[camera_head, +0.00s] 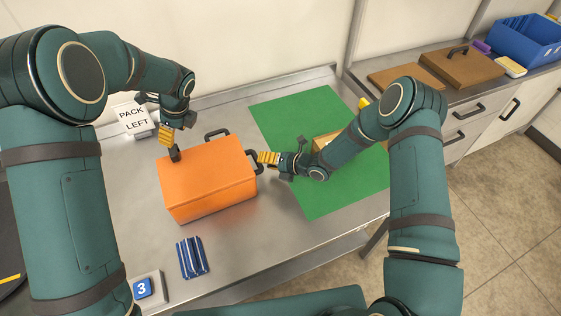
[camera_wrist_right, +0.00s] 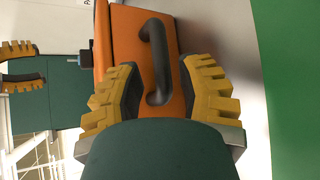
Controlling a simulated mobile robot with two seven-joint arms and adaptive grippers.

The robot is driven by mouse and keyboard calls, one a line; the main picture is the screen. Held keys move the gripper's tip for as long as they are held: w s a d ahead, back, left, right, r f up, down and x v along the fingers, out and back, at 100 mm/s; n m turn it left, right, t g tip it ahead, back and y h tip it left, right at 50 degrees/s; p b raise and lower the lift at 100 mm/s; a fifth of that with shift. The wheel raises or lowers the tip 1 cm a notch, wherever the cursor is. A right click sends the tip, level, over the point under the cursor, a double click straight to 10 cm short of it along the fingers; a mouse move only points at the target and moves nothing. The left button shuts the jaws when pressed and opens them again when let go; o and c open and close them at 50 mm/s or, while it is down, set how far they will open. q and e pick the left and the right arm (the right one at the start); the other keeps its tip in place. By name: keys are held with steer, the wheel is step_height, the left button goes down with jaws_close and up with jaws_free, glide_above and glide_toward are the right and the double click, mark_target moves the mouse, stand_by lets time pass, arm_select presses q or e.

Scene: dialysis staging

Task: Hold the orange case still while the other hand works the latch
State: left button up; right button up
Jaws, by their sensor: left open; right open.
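The orange case (camera_head: 207,182) stands closed on the steel bench. Black handles show at its back edge (camera_head: 216,133) and on its right side (camera_head: 254,165). My right gripper (camera_head: 265,158) is open at the right-side handle; in the right wrist view that handle (camera_wrist_right: 157,62) lies between the spread yellow fingers, with the orange case (camera_wrist_right: 128,38) behind. My left gripper (camera_head: 166,138) is open just above a small dark part (camera_head: 174,154) at the case's left back top edge, perhaps the latch. I cannot tell whether it touches. Its yellow fingers also show in the right wrist view (camera_wrist_right: 22,68).
A green mat (camera_head: 300,115) lies right of the case, with a box (camera_head: 322,141) partly hidden by my right arm. Blue striped packets (camera_head: 192,257) and a block marked 3 (camera_head: 143,288) lie in front. A "PACK LEFT" sign (camera_head: 134,118) stands behind.

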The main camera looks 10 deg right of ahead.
steer(key=shift+x, duration=1.95)
